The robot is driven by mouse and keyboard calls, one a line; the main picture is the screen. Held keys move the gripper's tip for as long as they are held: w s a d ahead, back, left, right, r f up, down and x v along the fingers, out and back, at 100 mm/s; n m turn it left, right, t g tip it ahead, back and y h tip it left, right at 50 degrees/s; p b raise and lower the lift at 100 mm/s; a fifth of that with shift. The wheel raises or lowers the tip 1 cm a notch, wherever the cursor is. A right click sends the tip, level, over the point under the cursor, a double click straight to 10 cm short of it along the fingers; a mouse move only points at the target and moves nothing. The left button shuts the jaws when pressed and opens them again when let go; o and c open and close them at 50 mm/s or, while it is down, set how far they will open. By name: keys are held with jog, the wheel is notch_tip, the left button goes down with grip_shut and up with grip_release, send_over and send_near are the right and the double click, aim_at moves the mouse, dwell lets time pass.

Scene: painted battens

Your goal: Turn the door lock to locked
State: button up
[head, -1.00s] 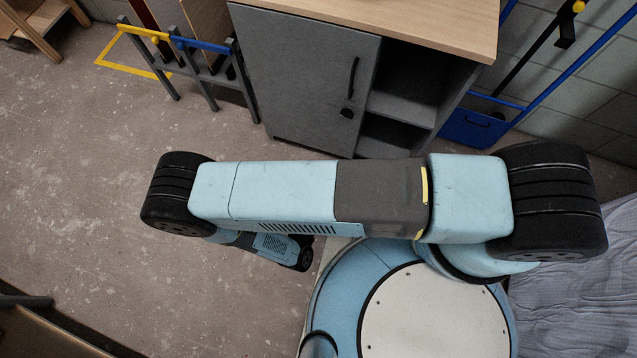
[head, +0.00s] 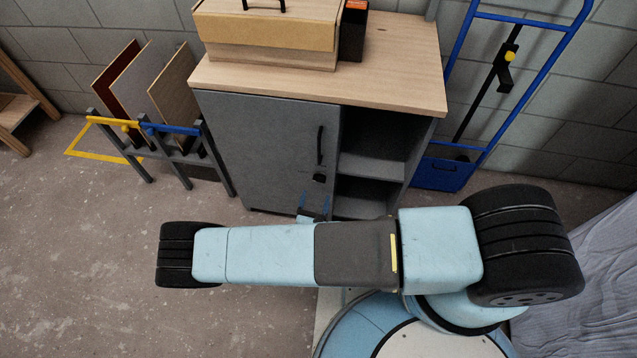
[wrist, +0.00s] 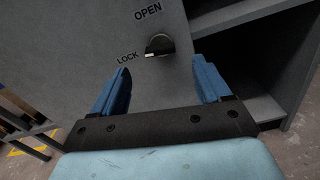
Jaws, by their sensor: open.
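The door lock is a small black knob (wrist: 159,43) on the grey cabinet door (wrist: 95,40), between a printed OPEN above and LOCK to its lower left. In the head view the knob (head: 319,178) sits below the black door handle (head: 320,145). My gripper (wrist: 161,68) is open, its two blue fingers spread on either side just below the knob, with nothing between them. In the head view my gripper (head: 314,205) shows beyond my arm, a little below the knob; my arm hides the rest of it.
Open shelves (head: 372,165) lie right of the door. A wooden box (head: 265,35) and a black box (head: 353,30) stand on the cabinet top (head: 400,70). A board rack (head: 165,140) stands to the left, a blue trolley (head: 440,173) to the right. Floor at left is clear.

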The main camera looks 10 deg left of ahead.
aim_at(319, 181)
jog(key=w, duration=0.7)
jog(key=shift+w+d, duration=0.25)
jog(key=shift+w, duration=0.05)
jog(key=shift+c, duration=0.2)
jog(key=c, duration=1)
jog(key=shift+n, duration=1.2)
jog(key=o, duration=1)
jog(key=shift+o, duration=0.2)
jog(key=shift+s, duration=0.15)
